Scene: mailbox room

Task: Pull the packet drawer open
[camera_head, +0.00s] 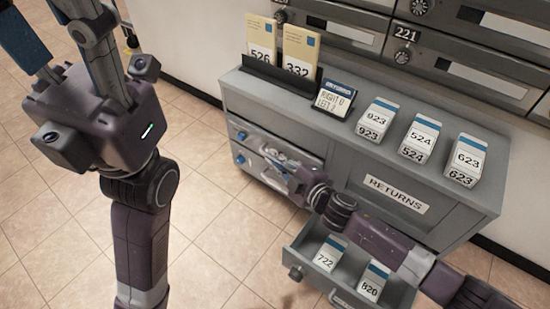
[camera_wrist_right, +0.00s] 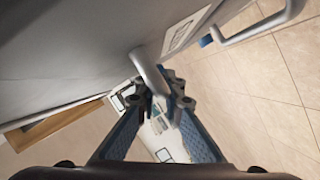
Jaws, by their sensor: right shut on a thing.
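The grey cabinet (camera_head: 350,155) has two stacked drawers at its left front, with blue-ended handles (camera_head: 240,158). My right gripper (camera_head: 272,160) reaches across to this drawer stack. In the right wrist view its fingers are shut around a pale drawer handle (camera_wrist_right: 149,68). My gripper and arm partly hide the drawer fronts, so I cannot tell which of the two it holds. A lower drawer (camera_head: 290,255) under the returns front stands open, with packets 722 (camera_head: 329,254) and 820 (camera_head: 373,282) inside. My left gripper (camera_head: 60,30) is raised at the upper left, fingers apart, tips cut off.
Packets 923 (camera_head: 378,119), 524 (camera_head: 420,137) and 623 (camera_head: 466,160) stand on the cabinet top. A small sign (camera_head: 337,99) and a dark holder with yellow cards (camera_head: 299,50) are beside them. Mailboxes line the wall. The tiled floor (camera_head: 230,230) at left is clear.

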